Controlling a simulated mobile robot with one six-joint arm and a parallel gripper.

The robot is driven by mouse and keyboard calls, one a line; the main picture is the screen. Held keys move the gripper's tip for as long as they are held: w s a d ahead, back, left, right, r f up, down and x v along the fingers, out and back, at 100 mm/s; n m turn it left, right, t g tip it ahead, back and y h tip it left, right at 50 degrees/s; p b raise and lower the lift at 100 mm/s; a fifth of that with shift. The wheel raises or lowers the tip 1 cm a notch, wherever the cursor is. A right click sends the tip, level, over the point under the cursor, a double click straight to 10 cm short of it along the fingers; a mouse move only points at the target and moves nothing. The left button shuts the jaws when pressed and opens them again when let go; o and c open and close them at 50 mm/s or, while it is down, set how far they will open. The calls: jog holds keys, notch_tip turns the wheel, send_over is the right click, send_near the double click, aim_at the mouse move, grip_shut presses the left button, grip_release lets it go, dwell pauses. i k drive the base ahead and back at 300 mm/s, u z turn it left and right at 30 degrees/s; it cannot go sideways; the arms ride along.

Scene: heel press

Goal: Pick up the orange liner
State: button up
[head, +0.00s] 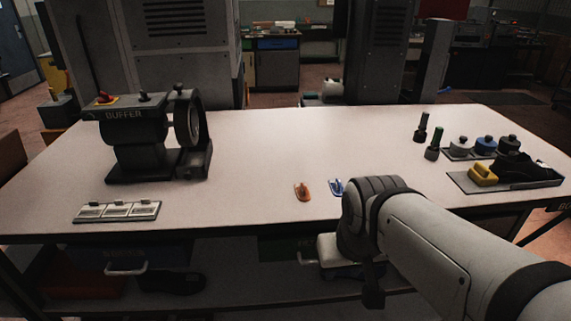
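The orange liner (302,192) lies flat on the white-topped workbench (250,155), near the front edge and just right of the middle. A small upright piece stands up from it. A similar blue liner (336,187) lies close to its right, apart from it. My arm reaches in from the lower right, and its bulky joint is just right of the blue liner, at the bench's front edge. I cannot make out my gripper's fingers in the head view. Nothing covers the orange liner.
A buffer machine (140,135) stands on the left, with a tray of pale plates (117,211) in front. On the right are dark green-topped bottles (433,144), several lidded pots (486,146), and a tray (530,184) with a yellow block (483,175) and dark shoe. The bench's middle is clear.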

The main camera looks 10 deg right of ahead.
aim_at(302, 193)
jog(key=i, duration=0.9)
jog(key=z, duration=0.05)
